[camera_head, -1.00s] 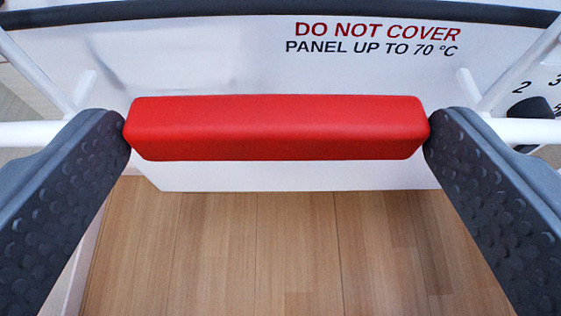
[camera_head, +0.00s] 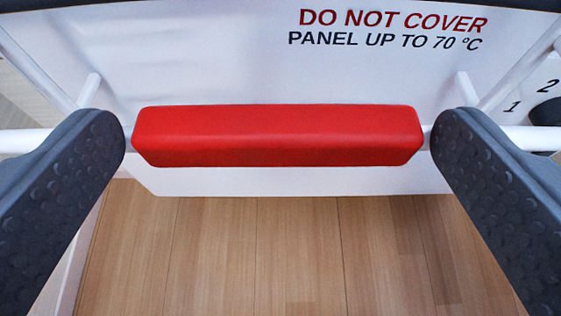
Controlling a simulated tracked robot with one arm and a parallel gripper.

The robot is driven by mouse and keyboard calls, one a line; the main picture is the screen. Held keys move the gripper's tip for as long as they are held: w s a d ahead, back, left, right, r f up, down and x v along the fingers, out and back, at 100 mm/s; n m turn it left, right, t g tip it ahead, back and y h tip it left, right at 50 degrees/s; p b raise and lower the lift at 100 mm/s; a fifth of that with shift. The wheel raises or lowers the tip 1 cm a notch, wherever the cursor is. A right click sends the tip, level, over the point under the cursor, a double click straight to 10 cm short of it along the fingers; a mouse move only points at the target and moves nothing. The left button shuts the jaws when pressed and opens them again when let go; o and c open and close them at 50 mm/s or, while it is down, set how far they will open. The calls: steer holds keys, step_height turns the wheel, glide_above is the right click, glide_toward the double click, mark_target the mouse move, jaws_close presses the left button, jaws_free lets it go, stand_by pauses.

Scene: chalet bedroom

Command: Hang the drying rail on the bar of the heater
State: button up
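The drying rail's red grip (camera_head: 277,136) lies level across the middle of the head camera view. White rods of the rail (camera_head: 24,141) run out from both sides behind my fingers, and slanted white rods rise at both upper edges. My gripper (camera_head: 278,145) is open around the red grip, one dark dimpled finger at each end. A narrow gap shows between each finger and the grip. Behind it is the white heater panel (camera_head: 215,65) with red and black warning text. The heater's bar is not clearly visible, and I cannot tell whether the rail hangs on it.
A dark strip (camera_head: 150,5) runs along the panel's top. A dark knob (camera_head: 546,112) with numbers is at the right edge, partly hidden by a white rod. The wooden floor (camera_head: 270,255) below the panel is clear.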

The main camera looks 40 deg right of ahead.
steer(key=p+v, duration=0.3)
steer(key=v, duration=1.1)
steer(key=w+a+r+t+y+p, duration=0.1)
steer(key=w+a+r+y, duration=0.15)
steer(key=w+r, duration=0.45)
steer(key=w+a+r+t+y, duration=0.1)
steer(key=w+a+r, duration=0.2)
steer(key=r, duration=0.7)
steer(key=w+a+r+n+t+y+p, duration=0.1)
steer(key=a+r+y, duration=0.1)
steer(key=r, duration=1)
steer(key=w+a+r+n+t+y, duration=0.1)
steer(key=a+r, duration=0.1)
steer(key=r, duration=1)
steer(key=s+a+r+n+y, duration=0.1)
steer(key=s+r, duration=0.2)
steer(key=r, duration=0.4)
steer(key=s+r+n+p, duration=0.1)
steer(key=s+r, duration=0.2)
steer(key=r, duration=0.4)
steer(key=s+a+r+n+y, duration=0.1)
steer(key=s+r, duration=0.2)
steer(key=r, duration=0.4)
steer(key=s+d+r+n+h+p, duration=0.1)
steer(key=s+r, duration=1.6)
steer(key=s, duration=0.1)
steer(key=shift+s+d+r+n, duration=0.15)
steer(key=shift+d+r+n, duration=0.15)
steer(key=shift+n, duration=0.1)
